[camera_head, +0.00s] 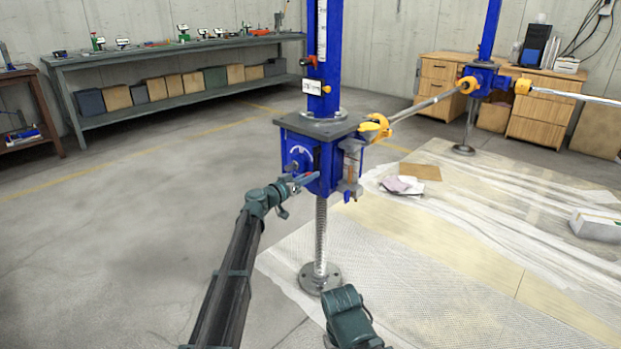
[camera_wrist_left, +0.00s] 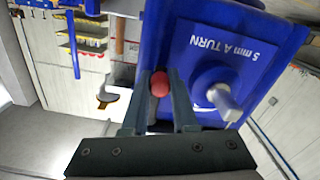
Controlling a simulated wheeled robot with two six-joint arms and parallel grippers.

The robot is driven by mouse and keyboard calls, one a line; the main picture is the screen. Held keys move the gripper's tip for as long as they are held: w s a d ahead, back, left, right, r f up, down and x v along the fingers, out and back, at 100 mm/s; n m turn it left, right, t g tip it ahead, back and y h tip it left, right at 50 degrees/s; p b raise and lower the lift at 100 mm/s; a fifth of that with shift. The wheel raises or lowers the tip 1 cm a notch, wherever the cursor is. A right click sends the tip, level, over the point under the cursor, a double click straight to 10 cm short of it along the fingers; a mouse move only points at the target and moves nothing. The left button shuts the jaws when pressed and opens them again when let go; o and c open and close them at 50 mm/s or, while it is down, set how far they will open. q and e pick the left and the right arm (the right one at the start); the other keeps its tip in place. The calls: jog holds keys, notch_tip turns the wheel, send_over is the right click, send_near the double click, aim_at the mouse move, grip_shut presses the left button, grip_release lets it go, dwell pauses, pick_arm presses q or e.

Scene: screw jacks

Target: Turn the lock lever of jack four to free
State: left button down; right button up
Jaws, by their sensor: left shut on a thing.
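A blue screw jack (camera_head: 300,160) stands in the middle of the head view, its column rising above and its screw running down to a round foot. I cannot read its number. My left gripper (camera_head: 302,181) is at the front of its gearbox. In the left wrist view the gripper (camera_wrist_left: 158,112) has its two fingers on either side of the lock lever with its red knob (camera_wrist_left: 159,83), shut on it. The knob also shows as a small red spot in the head view (camera_head: 313,175). Beside it is a blue plate marked "5 mm A TURN" (camera_wrist_left: 222,50) with a grey shaft end.
Yellow couplings (camera_head: 375,128) and a shaft lead to another blue jack (camera_head: 485,80). A long bench (camera_head: 180,50) stands at the back left and wooden drawers (camera_head: 545,105) at the back right. Plastic sheeting (camera_head: 450,240) covers the right floor; the left floor is clear.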

pick_arm(q)
jog(key=shift+w+a+r, duration=0.1)
jog(key=shift+w+a, duration=0.05)
jog(key=shift+a, duration=0.1)
jog(key=c, duration=0.8)
grip_release()
jog(key=shift+o, duration=0.5)
jog(key=shift+d, duration=0.1)
jog(key=v, duration=1.4)
